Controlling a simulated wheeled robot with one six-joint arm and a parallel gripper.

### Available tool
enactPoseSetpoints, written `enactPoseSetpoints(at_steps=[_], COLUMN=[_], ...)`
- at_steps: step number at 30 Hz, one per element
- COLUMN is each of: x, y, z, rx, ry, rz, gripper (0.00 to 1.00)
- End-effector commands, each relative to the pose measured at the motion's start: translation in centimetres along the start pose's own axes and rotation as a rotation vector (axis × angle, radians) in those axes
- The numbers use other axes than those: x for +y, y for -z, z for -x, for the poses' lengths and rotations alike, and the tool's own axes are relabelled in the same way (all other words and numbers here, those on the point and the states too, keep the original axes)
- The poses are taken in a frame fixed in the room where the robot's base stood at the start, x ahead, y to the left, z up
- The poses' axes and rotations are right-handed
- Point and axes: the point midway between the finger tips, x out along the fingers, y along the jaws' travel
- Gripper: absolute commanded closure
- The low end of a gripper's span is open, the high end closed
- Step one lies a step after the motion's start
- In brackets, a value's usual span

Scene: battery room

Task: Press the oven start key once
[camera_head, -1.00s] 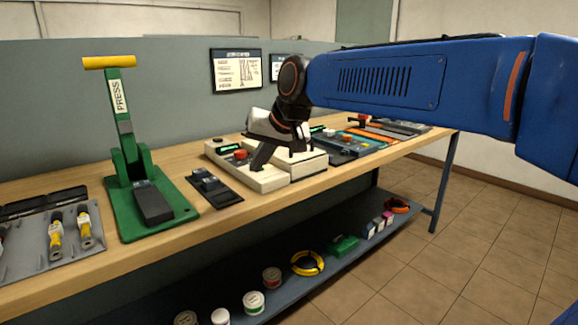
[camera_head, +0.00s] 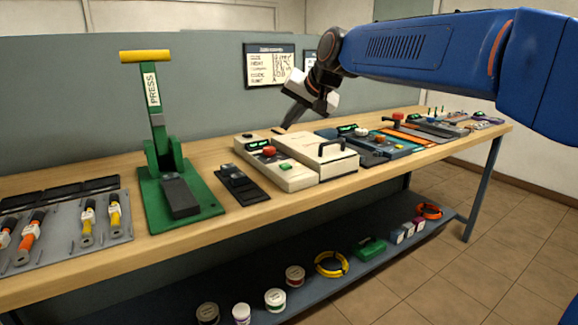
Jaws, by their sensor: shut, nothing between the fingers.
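The cream oven unit (camera_head: 290,178) sits on the wooden bench, with a lit green display (camera_head: 258,144), a red knob (camera_head: 269,151) and a green key (camera_head: 286,166) on its left control section. The green key looks like the start key; its label is too small to read. The lidded section with a black handle (camera_head: 331,147) adjoins it on the right. My gripper (camera_head: 281,128) is shut and empty, pointing down and left. In the picture its tips are just above the unit's back edge, apart from the key. The key is in full view.
A green press (camera_head: 178,195) with a yellow handle and a small black device (camera_head: 241,184) stand left of the oven. A lower shelf (camera_head: 350,283) holds tins and tape.

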Motion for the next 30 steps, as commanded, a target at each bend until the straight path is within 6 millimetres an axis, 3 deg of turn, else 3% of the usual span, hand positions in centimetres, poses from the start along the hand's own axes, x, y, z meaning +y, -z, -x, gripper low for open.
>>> enactPoseSetpoints(at_steps=[8,30], x=[0.6,4.4], y=[-0.6,-4.3], z=[-0.8,-5.9], rx=[-0.001,-0.001], ry=[0.0,-0.001], rz=[0.0,0.001], gripper=[1.0,1.0])
